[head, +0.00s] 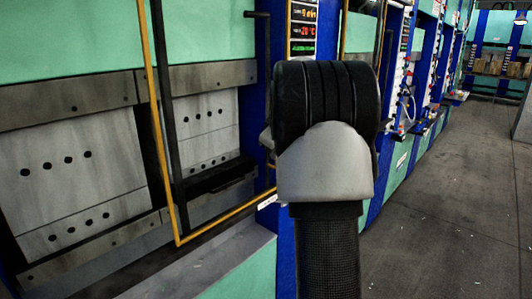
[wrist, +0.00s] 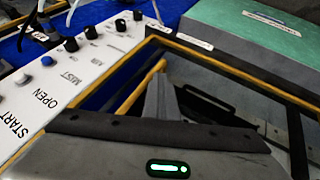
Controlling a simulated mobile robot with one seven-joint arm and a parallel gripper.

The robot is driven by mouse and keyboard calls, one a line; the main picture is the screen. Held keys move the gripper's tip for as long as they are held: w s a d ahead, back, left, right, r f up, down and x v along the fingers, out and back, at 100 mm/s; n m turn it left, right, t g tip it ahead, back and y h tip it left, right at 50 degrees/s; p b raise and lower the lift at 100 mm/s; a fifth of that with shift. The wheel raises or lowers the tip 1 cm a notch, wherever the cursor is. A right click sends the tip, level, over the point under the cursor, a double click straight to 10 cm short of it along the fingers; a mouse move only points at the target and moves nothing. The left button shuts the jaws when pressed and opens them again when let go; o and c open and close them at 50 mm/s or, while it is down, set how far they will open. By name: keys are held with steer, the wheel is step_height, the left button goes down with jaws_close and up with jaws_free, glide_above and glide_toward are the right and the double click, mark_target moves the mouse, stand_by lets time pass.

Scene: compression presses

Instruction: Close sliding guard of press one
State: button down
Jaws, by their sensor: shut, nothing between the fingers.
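The sliding guard of the press is a yellow-edged frame (head: 163,150) in the head view. Its upright edge stands across the front of the grey platens (head: 75,170), and the platens left of that edge are uncovered. In the wrist view the yellow frame (wrist: 220,68) runs diagonally behind my gripper (wrist: 160,95). My gripper is shut with nothing in it, close to the yellow bars; I cannot tell whether it touches them. In the head view my arm hides the gripper and the guard's right part.
A white control panel (wrist: 75,62) with START and OPEN labels and several knobs lies left in the wrist view. A lit display (head: 302,28) is on the blue post. More presses line up toward the back right. The grey floor (head: 455,190) on the right is clear.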

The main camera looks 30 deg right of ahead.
steer(key=d, duration=0.3)
steer(key=shift+w+d+p, duration=0.1)
steer(key=shift+w+p, duration=0.25)
steer(key=shift+w, duration=0.05)
steer(key=shift+d+r, duration=0.1)
steer(key=shift+r, duration=0.05)
